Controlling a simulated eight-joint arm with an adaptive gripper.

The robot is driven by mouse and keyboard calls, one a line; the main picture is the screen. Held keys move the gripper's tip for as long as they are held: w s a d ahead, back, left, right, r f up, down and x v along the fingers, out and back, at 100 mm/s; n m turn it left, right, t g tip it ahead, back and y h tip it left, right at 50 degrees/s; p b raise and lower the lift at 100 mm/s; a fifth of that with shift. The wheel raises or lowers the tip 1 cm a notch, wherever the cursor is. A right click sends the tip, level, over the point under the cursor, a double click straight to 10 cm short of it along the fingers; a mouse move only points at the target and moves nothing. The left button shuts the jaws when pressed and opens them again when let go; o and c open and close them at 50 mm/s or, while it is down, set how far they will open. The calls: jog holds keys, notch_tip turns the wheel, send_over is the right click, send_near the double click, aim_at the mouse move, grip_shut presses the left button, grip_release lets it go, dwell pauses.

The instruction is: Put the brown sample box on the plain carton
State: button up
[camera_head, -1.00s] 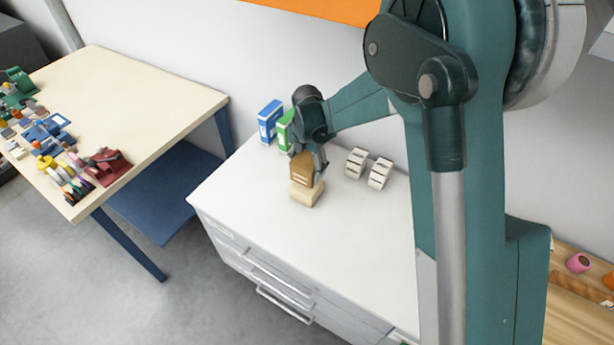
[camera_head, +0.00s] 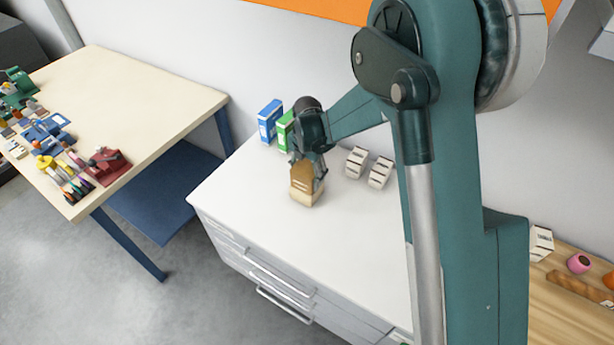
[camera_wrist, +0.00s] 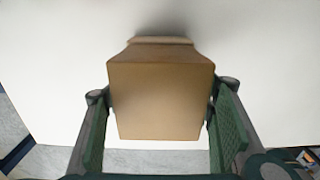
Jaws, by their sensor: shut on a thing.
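The brown sample box (camera_head: 301,178) is in my gripper (camera_head: 307,172), above the white cabinet top. In the wrist view the box (camera_wrist: 160,98) fills the space between the two green fingers of my gripper (camera_wrist: 162,92). The plain carton (camera_head: 304,198) is pale tan and sits on the cabinet top right under the box. Its edge (camera_wrist: 160,41) also shows beyond the box in the wrist view. The box appears upright and down at the carton's top; I cannot tell whether they touch. Most of the carton's top is hidden.
On the white cabinet (camera_head: 270,225), a blue box (camera_head: 269,120) and a green box (camera_head: 285,130) stand behind and left of my gripper. The cabinet top in front is clear. A cluttered table (camera_head: 140,100) stands left.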

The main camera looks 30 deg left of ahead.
jog(key=o, duration=0.9)
jog(key=shift+f, duration=0.1)
jog(key=shift+r, duration=0.2)
notch_tip(320, 180, up, 12)
dwell(0.5)
